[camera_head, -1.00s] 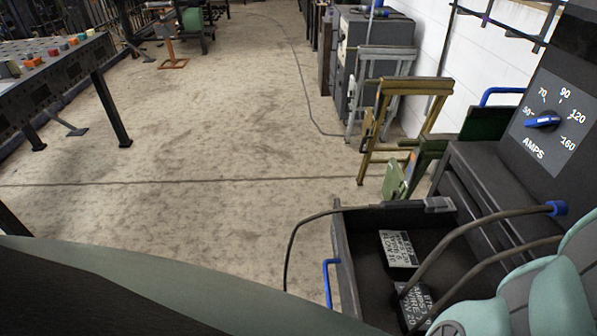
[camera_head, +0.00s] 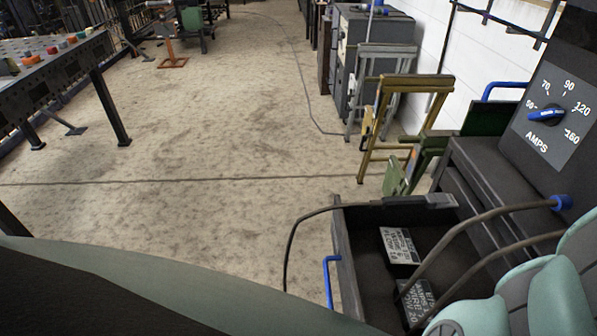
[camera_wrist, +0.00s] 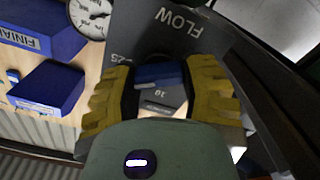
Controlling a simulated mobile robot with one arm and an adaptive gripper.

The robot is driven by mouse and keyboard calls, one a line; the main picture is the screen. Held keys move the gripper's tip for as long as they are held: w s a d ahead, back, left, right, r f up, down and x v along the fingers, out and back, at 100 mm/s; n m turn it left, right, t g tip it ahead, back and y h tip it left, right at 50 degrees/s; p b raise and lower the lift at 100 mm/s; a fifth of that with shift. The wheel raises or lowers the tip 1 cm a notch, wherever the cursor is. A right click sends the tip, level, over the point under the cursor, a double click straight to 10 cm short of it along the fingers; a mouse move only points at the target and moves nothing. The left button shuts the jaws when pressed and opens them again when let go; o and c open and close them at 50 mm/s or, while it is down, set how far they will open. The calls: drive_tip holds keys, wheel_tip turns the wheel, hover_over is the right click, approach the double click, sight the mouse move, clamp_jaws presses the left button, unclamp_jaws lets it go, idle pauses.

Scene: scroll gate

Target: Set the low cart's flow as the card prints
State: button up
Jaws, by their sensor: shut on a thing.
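In the wrist view, my gripper (camera_wrist: 160,92) has its yellow fingers either side of a blue knob (camera_wrist: 158,75) and is shut on it. The knob sits on a dark panel (camera_wrist: 215,45) marked FLOW, with 25 and 10 also printed near it. The knob's exact setting is partly hidden by the fingers. In the head view, two dark blocks with printed white text, one paler block (camera_head: 400,245) and one darker block (camera_head: 417,298), lie in an open tray. Their small print is too blurred to read surely. My gripper is out of the head view.
A panel marked AMPS (camera_head: 555,115) with a blue knob stands at the right. Cables cross the open tray (camera_head: 345,262). Blue boxes (camera_wrist: 45,88) and a round gauge (camera_wrist: 90,18) lie left in the wrist view.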

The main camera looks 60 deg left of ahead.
drive_tip(key=n, duration=0.2)
drive_tip(key=n+b, duration=0.1)
drive_tip(key=shift+f+n, duration=0.2)
drive_tip(key=shift+n, duration=0.2)
drive_tip(key=n+b, duration=0.1)
drive_tip(key=n, duration=0.3)
drive_tip(key=shift+a+n+b, duration=0.1)
drive_tip(key=shift+n+b, duration=0.2)
drive_tip(key=shift+b, duration=0.05)
drive_tip(key=n+b, duration=0.1)
drive_tip(key=n, duration=0.3)
drive_tip(key=shift+f, duration=0.15)
drive_tip(key=shift+n+b, duration=0.6)
drive_tip(key=shift+n, duration=1.5)
drive_tip(key=o, duration=1.2)
